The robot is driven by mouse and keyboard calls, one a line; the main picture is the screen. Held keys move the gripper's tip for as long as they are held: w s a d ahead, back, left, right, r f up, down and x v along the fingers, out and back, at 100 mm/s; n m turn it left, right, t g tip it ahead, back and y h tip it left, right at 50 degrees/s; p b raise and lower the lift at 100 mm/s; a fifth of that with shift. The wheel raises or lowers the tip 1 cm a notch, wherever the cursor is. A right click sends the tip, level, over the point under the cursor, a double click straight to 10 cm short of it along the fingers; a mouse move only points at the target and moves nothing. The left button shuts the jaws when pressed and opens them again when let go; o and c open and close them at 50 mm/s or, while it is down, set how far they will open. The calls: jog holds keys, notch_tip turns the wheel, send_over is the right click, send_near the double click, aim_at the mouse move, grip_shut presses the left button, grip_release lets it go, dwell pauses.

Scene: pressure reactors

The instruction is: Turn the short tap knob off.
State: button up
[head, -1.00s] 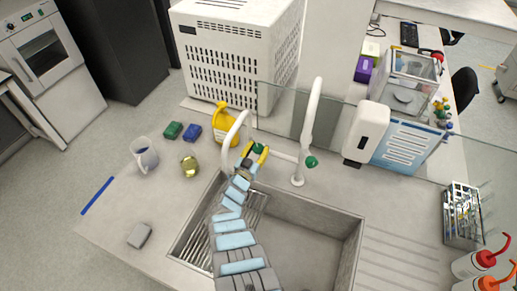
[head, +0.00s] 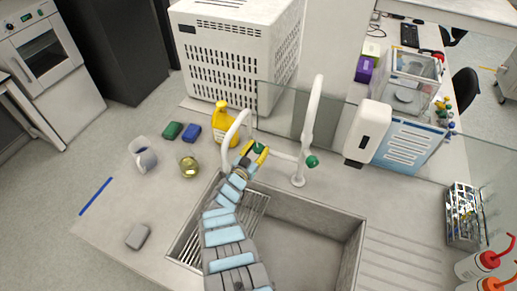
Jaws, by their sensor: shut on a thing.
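The short white tap (head: 228,137) curves up at the sink's back edge. Its green knob (head: 259,147) shows between the yellow fingertips of my gripper (head: 255,152). My gripper is shut on this knob, and the fingers partly cover it. My arm reaches to it from the front, over the left part of the sink. The tall white tap (head: 313,117) stands to the right, with its own green knob (head: 312,161) free of my gripper. No water stream is clear to see.
The sink (head: 309,225) lies below, its right basin clear. A yellow bottle (head: 225,128), a beaker of yellow liquid (head: 189,167), a jug (head: 143,156) and two sponges (head: 182,131) stand left. A glass screen (head: 283,112) and a white dispenser (head: 368,132) are behind.

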jog(key=shift+f+m+g+h+b, duration=0.2)
jog(key=shift+m+g+h+b, duration=0.4)
jog(key=shift+m+b, duration=0.7)
jog(key=m+g+h+b, duration=0.2)
jog(key=m+b, duration=0.1)
jog(key=b, duration=0.3)
jog(key=shift+f, duration=0.1)
jog(key=shift+m+g+h+b, duration=0.3)
jog(key=shift+m+g+b, duration=0.1)
jog(key=shift+g+b, duration=0.25)
jog(key=shift+r+m+g+b, duration=0.3)
jog(key=shift+m+b, duration=0.1)
jog(key=shift+b, duration=0.1)
jog(key=o, duration=1.2)
jog(key=shift+s, duration=0.1)
jog(key=shift+a, duration=0.1)
jog(key=shift+v, duration=3.9)
